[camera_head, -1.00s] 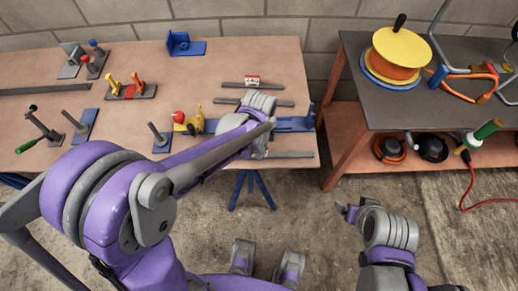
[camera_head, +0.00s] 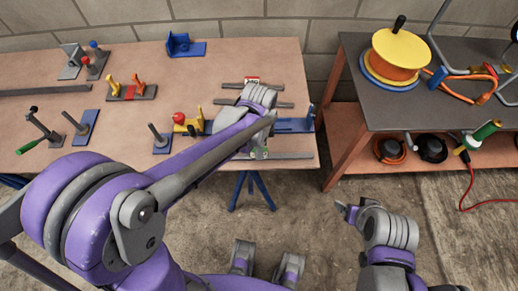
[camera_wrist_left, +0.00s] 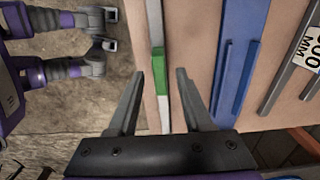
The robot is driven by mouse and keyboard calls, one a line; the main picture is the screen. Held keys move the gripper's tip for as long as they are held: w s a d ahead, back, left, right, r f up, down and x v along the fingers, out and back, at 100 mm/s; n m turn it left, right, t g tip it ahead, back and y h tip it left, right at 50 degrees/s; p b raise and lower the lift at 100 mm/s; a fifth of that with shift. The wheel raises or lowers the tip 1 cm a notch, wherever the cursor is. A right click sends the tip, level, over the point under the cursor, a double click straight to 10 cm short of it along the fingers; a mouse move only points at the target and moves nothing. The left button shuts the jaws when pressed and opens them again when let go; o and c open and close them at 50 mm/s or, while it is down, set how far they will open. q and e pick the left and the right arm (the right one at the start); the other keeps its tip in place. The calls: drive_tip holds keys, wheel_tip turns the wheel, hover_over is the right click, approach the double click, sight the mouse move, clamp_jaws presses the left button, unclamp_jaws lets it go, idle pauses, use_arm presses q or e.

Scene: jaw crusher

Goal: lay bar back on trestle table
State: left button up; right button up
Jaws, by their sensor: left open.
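A thin grey bar with a green band (camera_wrist_left: 158,70) lies along the front edge of the trestle table (camera_head: 215,65). My left gripper (camera_wrist_left: 157,80) is open. In the left wrist view its two fingers stand apart on either side of the bar, with clear gaps. I cannot tell how far above the bar they are. My right gripper (camera_head: 345,210) hangs empty in front of the tables, its jaw opening unclear.
A blue channel fixture (camera_head: 295,125) lies just behind the bar. Further back are more grey bars (camera_head: 284,104) and a small label marked MM (camera_wrist_left: 312,52). Clamps and posts crowd the table's left side. A grey bench (camera_head: 385,105) with a yellow reel stands to the right.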

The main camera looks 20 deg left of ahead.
use_arm(q)
wheel_tip(320, 180, up, 9)
drive_tip(key=p, duration=0.1)
drive_tip(key=s+a+f+n+t, duration=0.1)
drive_tip(key=s+a+n+t, duration=0.1)
drive_tip(key=s+n, duration=0.5)
drive_tip(key=s+a+f+n+t, duration=0.1)
drive_tip(key=s+a+n+t, duration=0.2)
drive_tip(key=s+a+n, duration=0.2)
drive_tip(key=s+n, duration=0.1)
drive_tip(key=n, duration=0.1)
drive_tip(key=shift+s+f+n, duration=0.35)
drive_tip(key=shift+n, duration=0.05)
drive_tip(key=r+p, duration=0.1)
drive_tip(key=w+r+p, duration=0.1)
drive_tip(key=shift+r, duration=0.3)
drive_tip(key=shift+s, duration=0.2)
